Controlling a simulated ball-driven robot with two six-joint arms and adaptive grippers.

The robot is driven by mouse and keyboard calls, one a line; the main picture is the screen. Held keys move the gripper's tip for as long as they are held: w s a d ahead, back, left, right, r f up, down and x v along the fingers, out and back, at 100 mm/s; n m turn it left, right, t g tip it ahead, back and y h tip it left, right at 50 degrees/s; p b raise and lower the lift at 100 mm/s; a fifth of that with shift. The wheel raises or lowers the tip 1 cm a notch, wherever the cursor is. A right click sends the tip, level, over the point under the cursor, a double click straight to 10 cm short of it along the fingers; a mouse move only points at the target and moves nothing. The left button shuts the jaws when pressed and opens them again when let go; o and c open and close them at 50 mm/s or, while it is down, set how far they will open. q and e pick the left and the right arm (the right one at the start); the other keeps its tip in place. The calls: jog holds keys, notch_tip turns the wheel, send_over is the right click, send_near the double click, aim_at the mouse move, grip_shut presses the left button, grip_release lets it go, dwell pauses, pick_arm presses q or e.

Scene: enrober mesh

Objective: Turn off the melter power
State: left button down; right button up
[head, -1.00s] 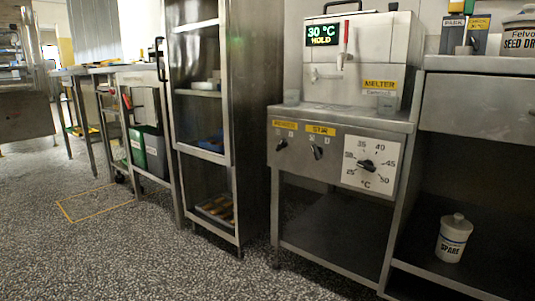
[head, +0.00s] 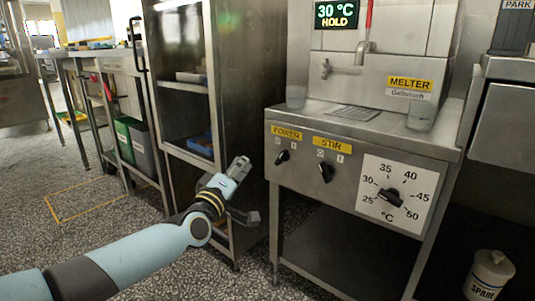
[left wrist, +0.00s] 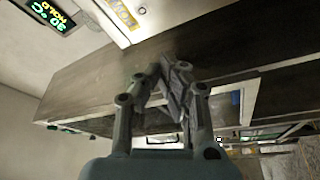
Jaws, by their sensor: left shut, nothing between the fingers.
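On the front panel, the black power knob (head: 282,157) sits under the yellow POWER label (head: 287,132). The stir knob (head: 325,172) and the temperature dial (head: 389,196) are to its right. My left gripper (head: 241,165) is shut and empty, left of the power knob and apart from it. In the left wrist view the shut fingers (left wrist: 172,85) show, with the melter display (left wrist: 50,12) at the top left. My right gripper is not in view.
A tall steel shelf rack (head: 205,70) stands behind my left gripper. A white SPARE jar (head: 489,275) sits on the low shelf at the right. Glasses stand on the melter's ledge (head: 355,117). The speckled floor is clear at left.

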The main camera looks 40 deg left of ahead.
aim_at(282, 157)
pick_arm(q)
jog(key=w+b, duration=0.4)
jog(key=w, duration=0.5)
jog(key=shift+w+d, duration=0.15)
jog(key=shift+d+f, duration=0.25)
jog(key=shift+d, duration=0.3)
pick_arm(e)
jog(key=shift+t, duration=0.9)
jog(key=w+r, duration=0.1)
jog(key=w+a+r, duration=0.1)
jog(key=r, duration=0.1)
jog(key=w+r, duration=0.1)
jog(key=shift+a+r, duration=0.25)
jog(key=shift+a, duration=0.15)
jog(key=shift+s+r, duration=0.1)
pick_arm(q)
jog(key=shift+n+g+p, duration=0.3)
jog(key=shift+n+p, duration=0.05)
jog(key=shift+n, duration=0.15)
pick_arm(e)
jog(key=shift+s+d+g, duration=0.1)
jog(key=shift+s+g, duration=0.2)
